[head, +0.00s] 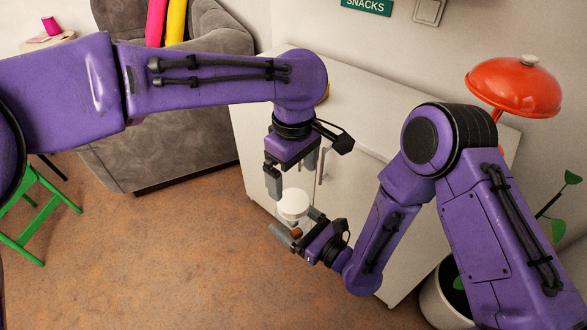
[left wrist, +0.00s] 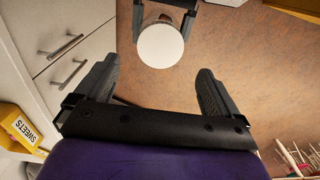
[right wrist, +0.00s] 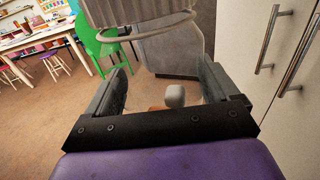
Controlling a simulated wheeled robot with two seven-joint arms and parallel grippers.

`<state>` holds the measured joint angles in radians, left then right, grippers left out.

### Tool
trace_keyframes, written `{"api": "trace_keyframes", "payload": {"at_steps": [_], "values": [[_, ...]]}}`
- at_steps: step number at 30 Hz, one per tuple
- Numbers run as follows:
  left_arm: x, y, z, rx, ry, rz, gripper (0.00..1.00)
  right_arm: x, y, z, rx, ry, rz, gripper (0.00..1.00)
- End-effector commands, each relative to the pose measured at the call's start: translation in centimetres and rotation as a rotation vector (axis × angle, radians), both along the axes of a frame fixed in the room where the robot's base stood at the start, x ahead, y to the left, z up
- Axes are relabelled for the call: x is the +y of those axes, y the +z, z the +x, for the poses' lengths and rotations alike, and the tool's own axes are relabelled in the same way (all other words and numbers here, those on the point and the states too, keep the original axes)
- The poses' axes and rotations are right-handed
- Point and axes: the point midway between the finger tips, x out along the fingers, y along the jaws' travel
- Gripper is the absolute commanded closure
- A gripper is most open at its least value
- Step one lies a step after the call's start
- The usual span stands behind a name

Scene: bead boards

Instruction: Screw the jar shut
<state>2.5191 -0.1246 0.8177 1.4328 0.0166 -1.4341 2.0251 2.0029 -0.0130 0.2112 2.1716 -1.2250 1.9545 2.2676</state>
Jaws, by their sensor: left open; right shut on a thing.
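A jar with a round white lid (head: 293,203) is held upright in front of the cabinet. My right gripper (head: 299,228) is shut on the jar below the lid. In the right wrist view the ribbed side of the lid (right wrist: 130,12) shows at the top, above a clear rim. The clear body (right wrist: 185,55) is between the fingers, with something brown and pale in or behind it. The lid is on the jar; I cannot tell how tight. My left gripper (head: 292,174) points down, open and empty, above the lid. In the left wrist view the lid (left wrist: 160,46) lies beyond the fingertips, apart from them.
The white cabinet (head: 345,110) with bar handles stands close behind the grippers. A red lamp (head: 515,86) and a potted plant (head: 445,302) are at the right. A grey armchair (head: 160,125) and a green stool (head: 35,215) are at the left. The floor in front is clear.

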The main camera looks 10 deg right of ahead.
Motion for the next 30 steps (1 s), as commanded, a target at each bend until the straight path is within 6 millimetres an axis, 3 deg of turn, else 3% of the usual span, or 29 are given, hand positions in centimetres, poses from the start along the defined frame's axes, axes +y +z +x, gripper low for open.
{"api": "trace_keyframes", "payload": {"at_steps": [12,24,25,30], "values": [[0.1,-6.5,-0.1,0.003,-0.002,0.001,0.04,0.0,0.0,0.0,-0.001,0.000,0.001,0.97],[0.0,-7.5,0.0,0.000,-0.002,0.000,0.04,0.0,0.0,0.0,-0.001,0.000,0.001,0.97],[0.0,-7.5,0.0,0.000,-0.002,0.000,0.07,0.0,0.0,0.0,-0.001,0.000,0.001,0.97],[0.0,-7.5,0.0,0.000,-0.002,0.000,0.62,0.0,0.0,0.0,-0.001,0.000,0.001,0.97]]}}
